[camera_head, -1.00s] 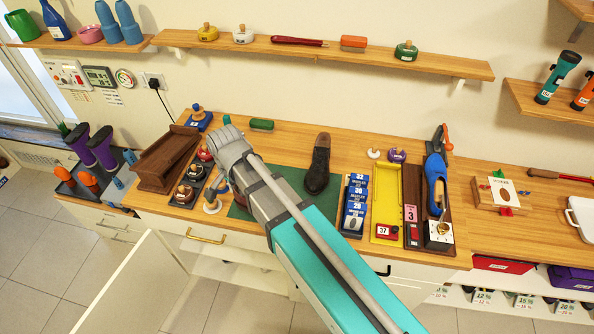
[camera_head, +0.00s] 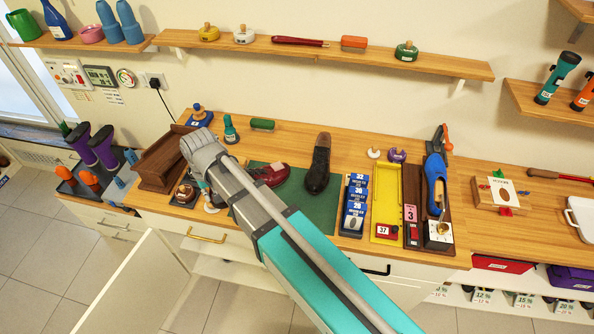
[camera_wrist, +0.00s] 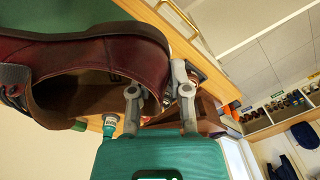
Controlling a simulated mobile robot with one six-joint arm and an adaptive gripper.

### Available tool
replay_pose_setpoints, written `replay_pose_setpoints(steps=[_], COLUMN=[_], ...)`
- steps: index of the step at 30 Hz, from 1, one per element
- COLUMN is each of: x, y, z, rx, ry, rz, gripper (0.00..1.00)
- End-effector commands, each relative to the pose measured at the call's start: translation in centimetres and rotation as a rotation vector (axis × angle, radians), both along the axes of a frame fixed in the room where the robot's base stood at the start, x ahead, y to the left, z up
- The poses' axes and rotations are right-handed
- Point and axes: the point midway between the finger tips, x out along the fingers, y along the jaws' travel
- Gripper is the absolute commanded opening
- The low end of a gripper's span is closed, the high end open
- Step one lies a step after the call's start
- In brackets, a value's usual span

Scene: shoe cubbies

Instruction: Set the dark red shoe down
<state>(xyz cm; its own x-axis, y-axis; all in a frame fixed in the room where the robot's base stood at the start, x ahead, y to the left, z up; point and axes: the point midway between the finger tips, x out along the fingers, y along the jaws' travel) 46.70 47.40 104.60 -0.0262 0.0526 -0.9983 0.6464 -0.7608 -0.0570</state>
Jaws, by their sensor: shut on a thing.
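The dark red shoe (camera_head: 270,174) shows over the green mat (camera_head: 312,208), toe to the right, its heel end hidden behind my arm. In the wrist view the dark red shoe (camera_wrist: 95,55) is large and close. My gripper (camera_wrist: 156,80) is shut on its heel wall, one finger inside the opening and one outside. The fingers are hidden in the head view. The sole is near the green mat; I cannot tell whether it touches.
A black-brown shoe (camera_head: 319,165) lies on the mat to the right. Blue number blocks (camera_head: 354,205) and a yellow tray (camera_head: 387,200) stand further right. A brown wooden stand (camera_head: 163,160) and a teal bottle (camera_head: 230,130) are close to my wrist.

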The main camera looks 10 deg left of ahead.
Motion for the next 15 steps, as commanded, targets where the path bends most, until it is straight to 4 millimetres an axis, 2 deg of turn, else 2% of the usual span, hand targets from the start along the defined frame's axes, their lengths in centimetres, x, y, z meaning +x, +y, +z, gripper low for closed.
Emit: replay_pose_setpoints(steps=[10,15], x=[0.3,1.6], y=[-0.1,-0.3], z=[-0.1,-0.9], rx=[-0.001,-0.001], ry=[-0.001,0.0], rz=[-0.002,-0.004], gripper=[0.0,0.0])
